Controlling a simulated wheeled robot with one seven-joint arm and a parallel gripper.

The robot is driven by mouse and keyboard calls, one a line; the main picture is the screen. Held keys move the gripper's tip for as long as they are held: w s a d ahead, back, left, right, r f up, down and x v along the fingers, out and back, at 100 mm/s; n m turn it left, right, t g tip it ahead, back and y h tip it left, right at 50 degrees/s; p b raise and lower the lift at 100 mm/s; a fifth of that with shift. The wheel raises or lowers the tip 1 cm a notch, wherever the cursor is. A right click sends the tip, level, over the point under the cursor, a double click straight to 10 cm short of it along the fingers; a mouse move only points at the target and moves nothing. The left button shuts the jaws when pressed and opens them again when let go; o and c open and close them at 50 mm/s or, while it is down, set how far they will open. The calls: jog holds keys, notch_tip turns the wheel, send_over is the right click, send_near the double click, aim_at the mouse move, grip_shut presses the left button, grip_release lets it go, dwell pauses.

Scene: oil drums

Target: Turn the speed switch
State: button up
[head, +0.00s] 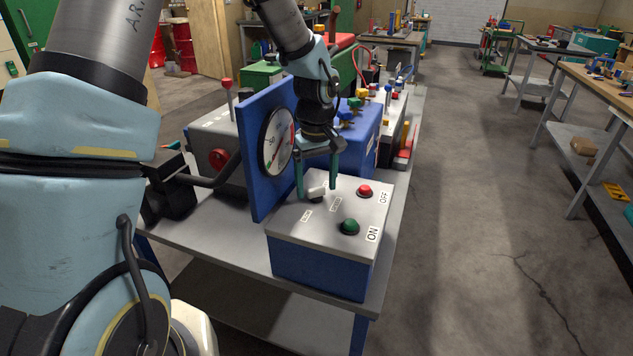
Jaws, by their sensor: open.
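The speed switch (317,193) is a small pale knob on the sloped grey top of a blue control box (320,262). Small labels sit near the knob, too small to read surely. My gripper (317,190) points down at the knob with its two teal fingers apart, one to the left and one to the right of it. The jaws are open. I cannot tell whether either finger touches the knob. A green button (350,227) marked ON and a red button (365,191) marked OFF are on the same top, to the right of the knob.
The box stands on a grey workbench (205,238). A blue panel with a round gauge (277,142) rises close behind and left of my gripper. Blue and grey machines with levers crowd the bench beyond. The floor to the right is clear, with another bench (600,95) further right.

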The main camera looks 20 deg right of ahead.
jog(key=shift+f, duration=0.3)
jog(key=c, duration=1.4)
jog(key=shift+o, duration=0.2)
